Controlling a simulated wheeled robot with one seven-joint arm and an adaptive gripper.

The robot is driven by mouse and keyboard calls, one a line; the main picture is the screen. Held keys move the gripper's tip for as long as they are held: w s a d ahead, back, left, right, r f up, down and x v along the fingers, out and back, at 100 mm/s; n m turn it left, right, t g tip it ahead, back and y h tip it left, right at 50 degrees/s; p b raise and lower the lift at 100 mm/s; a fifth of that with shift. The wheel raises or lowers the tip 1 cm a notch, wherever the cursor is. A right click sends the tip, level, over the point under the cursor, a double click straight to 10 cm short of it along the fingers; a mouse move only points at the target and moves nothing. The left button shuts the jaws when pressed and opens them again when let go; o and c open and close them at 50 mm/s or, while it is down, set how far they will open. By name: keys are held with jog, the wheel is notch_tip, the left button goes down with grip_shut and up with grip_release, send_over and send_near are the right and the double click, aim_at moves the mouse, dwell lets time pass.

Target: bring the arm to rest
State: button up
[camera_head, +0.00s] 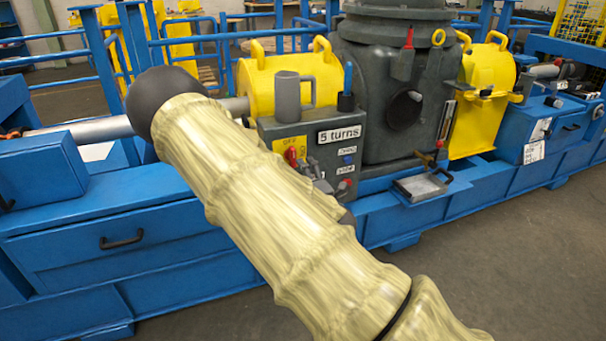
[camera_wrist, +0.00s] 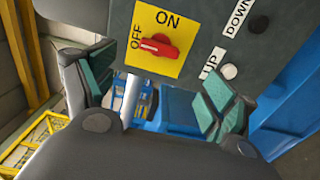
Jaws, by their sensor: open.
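My gripper (camera_wrist: 157,88) is open in the wrist view, with its green-padded fingers apart and nothing seen between them. It is close to the grey control box, below its yellow ON/OFF plate (camera_wrist: 165,22). The red switch (camera_wrist: 157,46) on that plate lies beyond the fingertips, with one end towards OFF. In the head view my pale, ridged arm (camera_head: 255,210) stretches across the middle, and my gripper is mostly hidden behind it.
The grey control box (camera_head: 325,133) has a "5 turns" label, and a grey mug (camera_head: 288,95) stands on top. A dark machine housing (camera_head: 385,75) stands between yellow guards (camera_head: 275,78) on a blue bench (camera_head: 110,220). The floor (camera_head: 500,255) at the lower right is clear.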

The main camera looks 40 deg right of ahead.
dwell(0.5)
jog(key=s+a+f+m+g, duration=0.3)
jog(key=s+f, duration=0.3)
jog(key=f, duration=0.3)
jog(key=s+a+f+m+g, duration=0.35)
jog(key=s+f, duration=0.35)
jog(key=f, duration=0.3)
jog(key=s+a+f+m+g, duration=0.25)
jog(key=s+f, duration=0.35)
jog(key=f, duration=0.3)
jog(key=s+a+f+m+g+y, duration=0.1)
jog(key=s+a+f+m+g, duration=0.15)
jog(key=s+a, duration=0.35)
jog(key=s+a+f+m+g+y, duration=0.2)
jog(key=s+a+f+g, duration=0.15)
jog(key=s, duration=0.45)
jog(key=s+a+m+g+y+p, duration=0.1)
jog(key=s+a+m+g+y, duration=0.15)
jog(key=s+a, duration=0.6)
notch_tip(320, 180, up, 15)
jog(key=d+h+p, duration=0.1)
jog(key=p, duration=1.5)
jog(key=shift+s, duration=0.3)
jog(key=shift+c, duration=0.2)
